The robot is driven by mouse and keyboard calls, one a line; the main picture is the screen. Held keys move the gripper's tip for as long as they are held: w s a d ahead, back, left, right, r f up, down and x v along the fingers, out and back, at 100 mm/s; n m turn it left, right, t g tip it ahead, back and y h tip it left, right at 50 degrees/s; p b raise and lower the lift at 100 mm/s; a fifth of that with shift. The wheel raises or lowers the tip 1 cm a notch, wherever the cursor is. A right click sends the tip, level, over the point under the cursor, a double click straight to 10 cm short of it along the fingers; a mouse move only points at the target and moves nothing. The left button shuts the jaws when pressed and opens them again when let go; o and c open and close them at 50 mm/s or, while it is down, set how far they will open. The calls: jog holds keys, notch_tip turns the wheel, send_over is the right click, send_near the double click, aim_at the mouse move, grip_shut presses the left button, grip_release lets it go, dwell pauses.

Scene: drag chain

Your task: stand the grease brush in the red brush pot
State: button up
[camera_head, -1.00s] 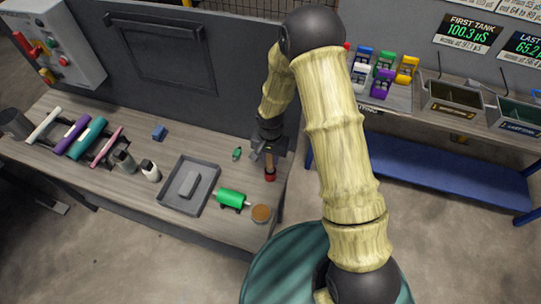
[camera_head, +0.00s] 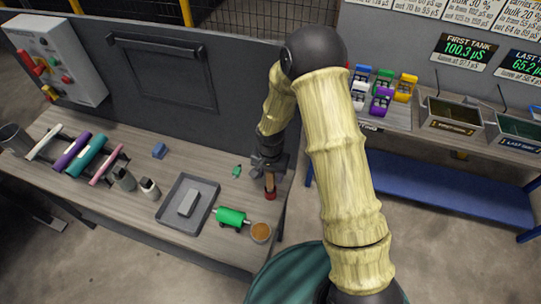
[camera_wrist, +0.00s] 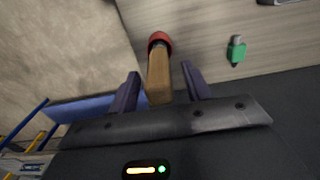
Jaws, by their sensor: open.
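The grease brush has a flat wooden handle (camera_wrist: 159,78) and shows just under my gripper in the head view (camera_head: 270,181). Its far end meets the red brush pot (camera_wrist: 160,38) and appears to sit inside its rim; the bristles are mostly hidden. The pot stands on the bench near its right end in the head view (camera_head: 271,196). My gripper (camera_wrist: 161,68) is open, with one dark finger on each side of the handle. Gaps show between the fingers and the wood. In the head view my gripper (camera_head: 269,168) is above the pot.
A small green-capped item (camera_head: 237,171) lies left of the pot. A green roller (camera_head: 231,216), a round tub of brown stuff (camera_head: 261,232) and a grey tray (camera_head: 174,214) are nearby. The dark back panel (camera_head: 225,95) rises behind. The bench's right edge is close.

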notch_tip(320, 180, up, 16)
jog(key=b, duration=0.2)
jog(key=shift+r, duration=0.25)
jog(key=shift+d, duration=0.1)
dwell(1.2)
jog(key=s+d+r+n+t, duration=0.2)
jog(key=s+d+n, duration=0.2)
jog(key=s+d, duration=0.8)
jog(key=shift+s+d+r+t, duration=0.2)
jog(key=shift+s+d+t, duration=0.1)
jog(key=shift+d, duration=0.45)
